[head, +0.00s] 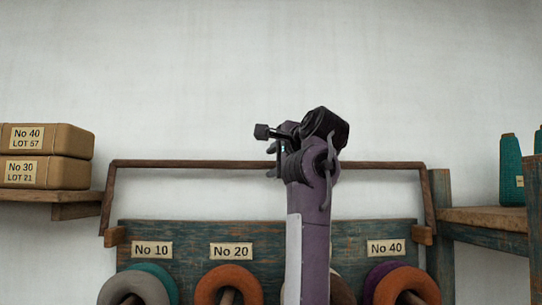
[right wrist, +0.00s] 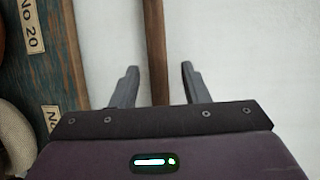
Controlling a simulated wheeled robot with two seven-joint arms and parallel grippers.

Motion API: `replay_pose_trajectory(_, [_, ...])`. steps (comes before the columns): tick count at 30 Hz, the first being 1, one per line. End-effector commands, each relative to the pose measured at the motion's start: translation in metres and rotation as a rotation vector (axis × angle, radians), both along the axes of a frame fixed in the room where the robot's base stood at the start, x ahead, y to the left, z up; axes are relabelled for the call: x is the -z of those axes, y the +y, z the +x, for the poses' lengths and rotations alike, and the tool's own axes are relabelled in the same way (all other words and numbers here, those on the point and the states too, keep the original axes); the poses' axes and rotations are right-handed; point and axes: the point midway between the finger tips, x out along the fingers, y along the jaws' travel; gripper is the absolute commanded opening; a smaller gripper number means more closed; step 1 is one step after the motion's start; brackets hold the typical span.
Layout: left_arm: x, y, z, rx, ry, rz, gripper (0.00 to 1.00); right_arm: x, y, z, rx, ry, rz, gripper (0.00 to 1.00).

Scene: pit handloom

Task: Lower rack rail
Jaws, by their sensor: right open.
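The rack rail (head: 210,164) is a thin brown wooden bar across the top of a blue-green rack, with a side arm down at each end. It stands raised above the rack board. My right gripper (head: 271,162) is open at the middle of the rail, one finger above the bar and one below. In the right wrist view the rail (right wrist: 154,45) runs between the two open fingers of the right gripper (right wrist: 159,72), with gaps on both sides. I cannot tell whether the bar lies fully between the fingers in depth. My left gripper is not in view.
The rack board (head: 190,236) carries yarn rings on pegs under number labels; my right arm hides part of it. Boxes (head: 45,155) stand on a left shelf (head: 30,197). Green cones (head: 511,170) stand on a right shelf (head: 490,218). The wall above is clear.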

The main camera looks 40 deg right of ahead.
Motion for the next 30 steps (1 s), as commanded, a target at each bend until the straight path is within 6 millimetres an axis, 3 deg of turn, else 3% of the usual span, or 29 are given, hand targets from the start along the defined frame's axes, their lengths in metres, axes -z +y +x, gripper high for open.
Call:
replay_pose_trajectory(6, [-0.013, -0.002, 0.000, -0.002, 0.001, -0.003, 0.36, 0.002, -0.007, 0.020, 0.000, 0.001, -0.001, 0.41])
replay_pose_trajectory(12, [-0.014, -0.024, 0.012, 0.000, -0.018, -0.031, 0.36, 0.004, -0.007, 0.022, 0.001, 0.000, -0.001, 0.41])
replay_pose_trajectory(15, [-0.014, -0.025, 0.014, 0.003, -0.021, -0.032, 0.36, 0.004, -0.007, 0.022, 0.000, 0.000, -0.001, 0.40])
replay_pose_trajectory(24, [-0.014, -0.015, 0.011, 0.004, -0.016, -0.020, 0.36, 0.004, -0.007, 0.022, 0.001, 0.000, -0.001, 0.01])
replay_pose_trajectory(30, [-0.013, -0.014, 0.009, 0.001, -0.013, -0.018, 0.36, 0.004, -0.007, 0.022, 0.001, 0.000, -0.001, 0.00])
